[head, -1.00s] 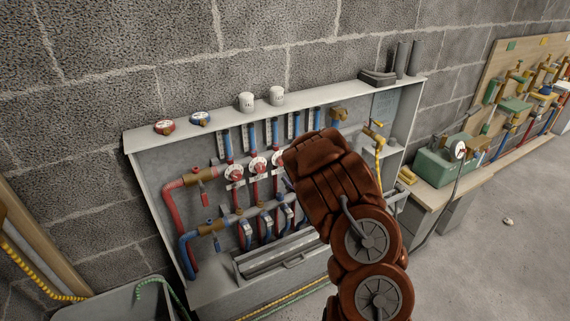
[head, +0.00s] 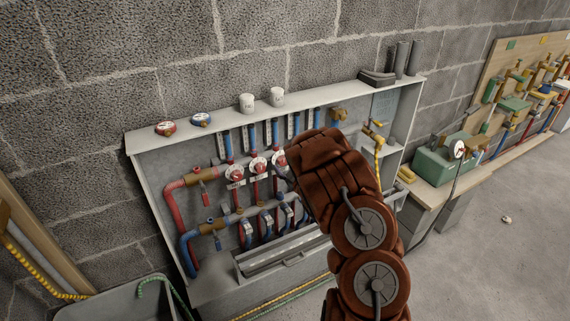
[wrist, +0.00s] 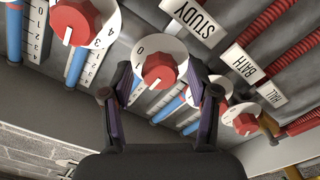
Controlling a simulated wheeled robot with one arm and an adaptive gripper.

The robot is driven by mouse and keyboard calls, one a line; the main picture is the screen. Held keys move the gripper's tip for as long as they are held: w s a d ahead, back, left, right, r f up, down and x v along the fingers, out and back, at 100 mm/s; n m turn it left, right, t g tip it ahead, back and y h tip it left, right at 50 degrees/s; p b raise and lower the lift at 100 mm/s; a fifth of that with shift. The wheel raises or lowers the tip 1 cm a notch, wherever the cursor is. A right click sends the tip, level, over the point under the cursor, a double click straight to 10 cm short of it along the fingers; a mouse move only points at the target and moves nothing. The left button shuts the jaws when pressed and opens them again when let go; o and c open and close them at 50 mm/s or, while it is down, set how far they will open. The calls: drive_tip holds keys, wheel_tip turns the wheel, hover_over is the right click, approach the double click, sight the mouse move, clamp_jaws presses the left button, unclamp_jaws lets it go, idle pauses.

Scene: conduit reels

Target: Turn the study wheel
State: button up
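The study wheel (wrist: 160,66) is a red knob with a white pointer mark on a white numbered dial, in the middle of the wrist view. The STUDY label (wrist: 194,18) is beside it. My gripper (wrist: 160,76) is open, with one dark finger on each side of the knob. I see small gaps between the fingers and the red knob; contact cannot be made out. In the head view my arm hides the gripper and covers part of the wheel row.
Neighbouring red wheels stand close on both sides, one above left (wrist: 78,20) and the BATH-side one (wrist: 214,92) at right. The grey manifold cabinet (head: 160,140) has red and blue pipes. A tray-like ledge (head: 270,257) runs below. Open floor lies at right.

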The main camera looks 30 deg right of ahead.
drive_tip(key=c, duration=1)
drive_tip(key=shift+m, duration=0.3)
drive_tip(key=m+b, duration=0.1)
drive_tip(key=m, duration=0.7)
idle(0.3)
drive_tip(key=o, duration=1.1)
